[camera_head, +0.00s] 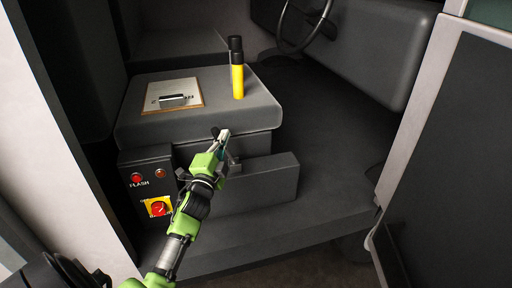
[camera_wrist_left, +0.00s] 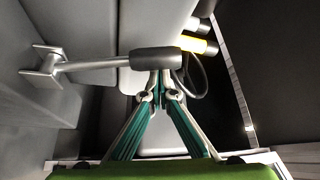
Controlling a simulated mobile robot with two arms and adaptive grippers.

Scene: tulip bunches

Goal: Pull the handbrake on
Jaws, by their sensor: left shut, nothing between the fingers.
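The handbrake lever (camera_wrist_left: 100,62) shows in the left wrist view as a metal rod with a dark cylindrical grip (camera_wrist_left: 157,60), joined to a metal bracket (camera_wrist_left: 43,66). In the head view the dark grip end (camera_head: 215,131) shows at the seat's front edge, mostly behind my gripper. My left gripper (camera_head: 223,138) is at the lever. In the wrist view its fingers (camera_wrist_left: 160,88) are closed together with nothing between them, their tips at the edge of the grip. I cannot tell whether they touch it. My right gripper is not in view.
A grey seat (camera_head: 195,117) carries a clipboard (camera_head: 172,96) and a yellow-and-black canister (camera_head: 237,75). A control box (camera_head: 148,180) with a red switch stands left of my arm. A low dark box (camera_head: 262,183) is to the right. A steering wheel (camera_head: 305,25) is behind; the right floor is clear.

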